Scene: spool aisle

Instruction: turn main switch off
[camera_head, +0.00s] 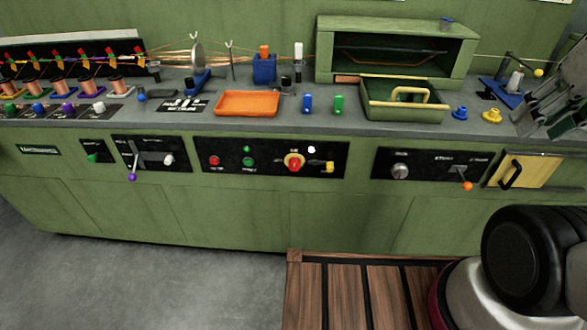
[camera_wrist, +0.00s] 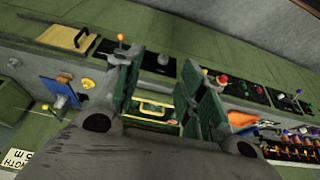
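The middle black panel (camera_head: 322,172) on the green bench front carries a red-and-yellow rotary knob (camera_head: 294,162), a yellow part (camera_head: 327,167), and red and green buttons. The right black panel (camera_head: 378,164) carries a grey round knob (camera_head: 400,171) and an orange-tipped lever (camera_head: 467,186). Labels are too small to read, so I cannot tell which control is the main switch. My gripper (camera_head: 552,108) is at the right, above the bench top. In the wrist view my gripper (camera_wrist: 165,82) has its two green-padded fingers apart, with nothing between them; the panels lie beyond the fingers, apart from them.
The bench top holds an orange tray (camera_head: 247,103), a green handled box (camera_head: 402,116), blue and yellow knobs, and thread spools at the left. A yellow drawer front (camera_head: 525,169) is at the right. A wooden slatted platform (camera_head: 350,295) lies below; the grey floor (camera_head: 140,270) is clear.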

